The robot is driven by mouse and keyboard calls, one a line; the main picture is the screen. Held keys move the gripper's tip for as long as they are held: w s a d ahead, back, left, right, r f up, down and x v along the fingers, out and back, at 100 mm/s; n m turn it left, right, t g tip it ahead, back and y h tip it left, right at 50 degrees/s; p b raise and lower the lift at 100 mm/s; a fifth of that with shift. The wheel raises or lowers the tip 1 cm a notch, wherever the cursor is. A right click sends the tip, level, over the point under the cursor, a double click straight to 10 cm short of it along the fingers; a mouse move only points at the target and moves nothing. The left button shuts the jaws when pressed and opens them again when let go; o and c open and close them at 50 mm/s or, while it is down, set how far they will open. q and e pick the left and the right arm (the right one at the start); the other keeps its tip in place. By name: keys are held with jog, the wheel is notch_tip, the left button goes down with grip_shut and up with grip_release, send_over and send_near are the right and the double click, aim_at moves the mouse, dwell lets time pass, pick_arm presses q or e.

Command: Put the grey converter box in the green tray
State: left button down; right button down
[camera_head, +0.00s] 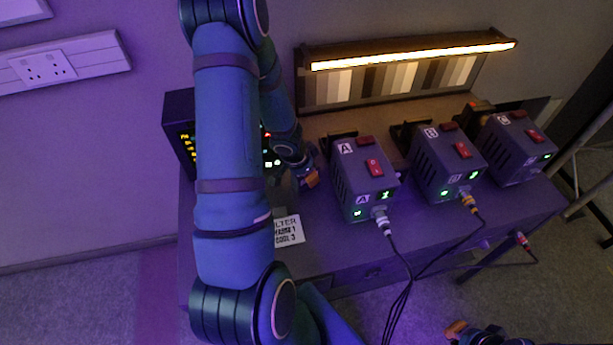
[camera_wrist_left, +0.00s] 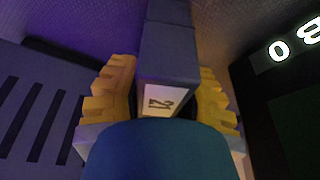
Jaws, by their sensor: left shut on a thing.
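My left gripper (camera_wrist_left: 168,98) is shut on a grey box (camera_wrist_left: 168,55) with a white number label; I take it to be the converter box. The yellow fingers are on both its sides. In the head view the left gripper (camera_head: 309,179) is beside the box marked A, its hold mostly hidden by my arm. My right gripper (camera_head: 458,329) shows at the bottom edge with an orange fingertip; its opening cannot be made out. I see no green tray.
Grey boxes A (camera_head: 350,180), B (camera_head: 432,170) and C (camera_head: 507,152) stand on the bench with cables hanging off its front. A dark device (camera_head: 180,125) with a lit display is at left. A printed card (camera_head: 288,231) lies near the front. A lit lamp bar (camera_head: 415,52) is behind.

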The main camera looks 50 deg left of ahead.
pick_arm(q)
jog(key=shift+r, duration=0.1)
jog(key=shift+f, duration=0.2)
jog(key=c, duration=0.7)
grip_release()
